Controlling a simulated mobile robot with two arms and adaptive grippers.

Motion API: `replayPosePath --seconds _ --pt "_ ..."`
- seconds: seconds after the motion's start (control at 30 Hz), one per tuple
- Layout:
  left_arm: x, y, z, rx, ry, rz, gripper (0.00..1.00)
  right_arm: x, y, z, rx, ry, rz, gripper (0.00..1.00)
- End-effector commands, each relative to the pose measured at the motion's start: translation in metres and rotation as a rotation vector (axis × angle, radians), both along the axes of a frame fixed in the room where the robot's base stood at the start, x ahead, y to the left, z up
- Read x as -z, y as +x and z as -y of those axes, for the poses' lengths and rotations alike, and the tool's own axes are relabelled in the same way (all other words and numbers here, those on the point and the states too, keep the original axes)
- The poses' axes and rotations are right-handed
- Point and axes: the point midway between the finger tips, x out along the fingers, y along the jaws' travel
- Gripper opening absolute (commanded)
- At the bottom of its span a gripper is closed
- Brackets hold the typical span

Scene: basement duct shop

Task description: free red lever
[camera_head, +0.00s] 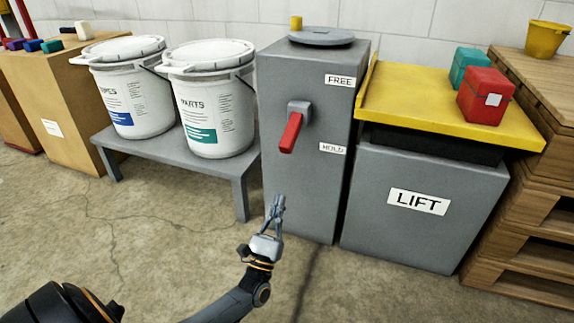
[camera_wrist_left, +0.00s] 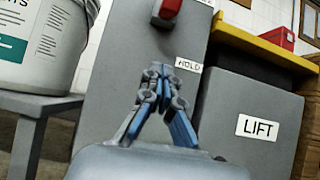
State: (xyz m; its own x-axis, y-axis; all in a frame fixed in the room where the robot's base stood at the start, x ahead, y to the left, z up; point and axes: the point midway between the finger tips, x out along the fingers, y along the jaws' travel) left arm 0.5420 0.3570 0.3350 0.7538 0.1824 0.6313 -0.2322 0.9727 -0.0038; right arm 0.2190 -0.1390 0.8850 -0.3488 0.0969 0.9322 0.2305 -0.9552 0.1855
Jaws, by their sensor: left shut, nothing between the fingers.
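The red lever (camera_head: 291,133) sticks out from a grey bracket on the front of a tall grey cabinet (camera_head: 290,195). It tilts downward, its end near the height of the HOLD label (camera_head: 332,148). The FREE label (camera_head: 339,80) is higher up. In the left wrist view the lever's lower end (camera_wrist_left: 170,8) shows at the top edge. My left gripper (camera_head: 276,201) is shut and empty, in front of the cabinet, below the lever and apart from it. In the left wrist view its fingertips (camera_wrist_left: 157,75) meet. My right gripper is not in view.
A grey lift box (camera_head: 380,225) with a yellow top (camera_head: 400,95) stands right of the cabinet, bearing a red box (camera_head: 485,96) and a teal box (camera_head: 468,62). Left, two white buckets (camera_head: 210,100) stand on a grey bench (camera_head: 190,170). Pallets (camera_head: 530,230) stand far right. The floor in front is clear.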

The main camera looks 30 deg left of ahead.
Motion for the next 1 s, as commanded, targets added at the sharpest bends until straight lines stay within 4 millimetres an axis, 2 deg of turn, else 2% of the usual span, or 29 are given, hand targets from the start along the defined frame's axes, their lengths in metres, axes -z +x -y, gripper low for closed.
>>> replayPosePath --seconds 0.23,0.37,0.47,0.77,1.0 --pt "-0.002 0.002 0.0 0.0 0.002 -0.001 0.0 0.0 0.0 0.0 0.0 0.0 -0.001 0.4" --pt "-0.009 0.012 -0.003 -0.001 0.004 0.002 0.0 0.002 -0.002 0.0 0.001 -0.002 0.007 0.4" --pt "-0.02 0.026 -0.006 -0.003 0.004 0.003 0.0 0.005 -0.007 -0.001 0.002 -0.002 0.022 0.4" --pt "-0.06 0.075 -0.018 -0.002 0.003 0.003 0.0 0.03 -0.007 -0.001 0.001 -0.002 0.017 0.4" --pt "-0.087 0.064 -0.015 -0.001 0.001 0.0 0.0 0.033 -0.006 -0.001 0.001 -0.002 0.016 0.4"
